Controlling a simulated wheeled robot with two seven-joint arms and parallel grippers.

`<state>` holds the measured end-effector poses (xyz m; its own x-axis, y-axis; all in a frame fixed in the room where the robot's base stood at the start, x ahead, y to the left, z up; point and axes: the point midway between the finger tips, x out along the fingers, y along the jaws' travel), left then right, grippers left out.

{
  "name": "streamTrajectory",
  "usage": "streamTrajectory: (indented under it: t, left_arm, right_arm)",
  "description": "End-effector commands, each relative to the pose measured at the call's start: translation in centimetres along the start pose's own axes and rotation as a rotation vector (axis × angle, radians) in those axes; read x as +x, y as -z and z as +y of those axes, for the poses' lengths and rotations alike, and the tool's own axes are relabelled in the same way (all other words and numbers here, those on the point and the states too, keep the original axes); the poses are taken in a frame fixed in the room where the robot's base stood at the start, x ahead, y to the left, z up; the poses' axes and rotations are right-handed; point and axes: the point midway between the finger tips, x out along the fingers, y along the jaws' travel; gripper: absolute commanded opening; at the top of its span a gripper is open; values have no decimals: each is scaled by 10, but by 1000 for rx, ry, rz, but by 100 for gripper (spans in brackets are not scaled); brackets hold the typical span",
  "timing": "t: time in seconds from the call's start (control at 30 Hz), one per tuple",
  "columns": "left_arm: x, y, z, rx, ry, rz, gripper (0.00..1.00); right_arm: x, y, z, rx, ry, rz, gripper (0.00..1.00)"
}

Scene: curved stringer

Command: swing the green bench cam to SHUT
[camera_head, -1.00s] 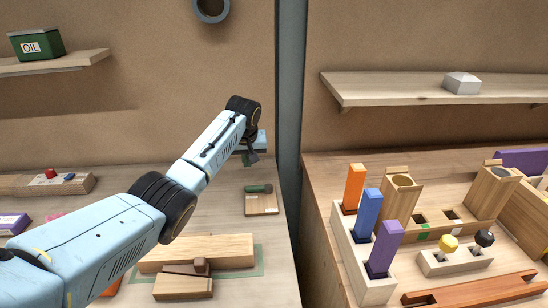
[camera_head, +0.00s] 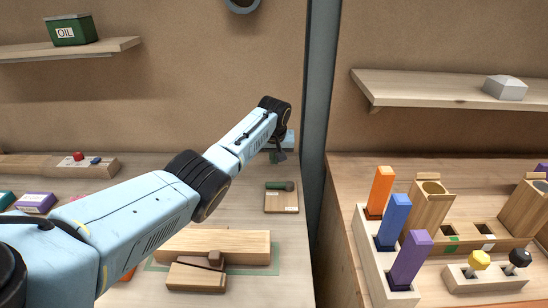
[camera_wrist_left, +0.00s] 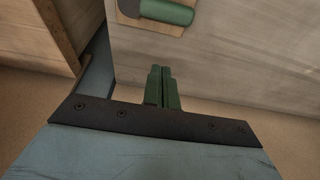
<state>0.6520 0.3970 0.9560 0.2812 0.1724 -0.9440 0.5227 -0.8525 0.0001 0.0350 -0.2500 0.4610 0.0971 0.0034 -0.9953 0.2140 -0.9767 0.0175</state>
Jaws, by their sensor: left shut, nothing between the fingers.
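The green bench cam (camera_head: 279,186) lies on a small pale wooden plate near the right edge of the left bench. It also shows at the top of the left wrist view (camera_wrist_left: 166,11), partly cut off by the frame edge. Markings on the plate are too small to read. My left gripper (camera_head: 278,157) is shut and empty, beyond the cam toward the back wall. Its dark green fingers (camera_wrist_left: 163,86) are together in the left wrist view and apart from the cam. My right gripper is not in view.
A wooden board (camera_head: 215,246) with a brown piece and block lies at the bench front. A dark post (camera_head: 320,140) divides the benches. The right bench holds orange, blue and purple upright bars (camera_head: 398,221) in a rack. Bare bench surrounds the cam plate.

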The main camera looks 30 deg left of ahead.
Motion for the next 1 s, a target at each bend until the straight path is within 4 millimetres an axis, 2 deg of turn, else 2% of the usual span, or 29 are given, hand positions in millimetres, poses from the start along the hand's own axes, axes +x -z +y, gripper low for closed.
streamTrajectory:
  t: [0.1, 0.33, 0.57, 0.6, 0.77, 1.0]
  left_arm:
    - [19, -1, 0, -1, 0, -2, 0]
    - [44, -1, 0, -1, 0, 0, 0]
    - [61, -1, 0, 0, 0, 0, 0]
    - [62, -2, 0, 0, 1, -1, 0]
    - [54, -6, 0, 0, 1, 2, 0]
    - [49, -19, -1, 2, 1, 1, 0]
  right_arm:
    - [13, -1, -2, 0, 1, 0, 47]
    - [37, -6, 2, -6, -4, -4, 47]
    - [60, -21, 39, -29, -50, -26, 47]
    - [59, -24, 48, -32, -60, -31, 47]
    - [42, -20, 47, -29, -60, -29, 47]
    - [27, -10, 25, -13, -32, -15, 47]
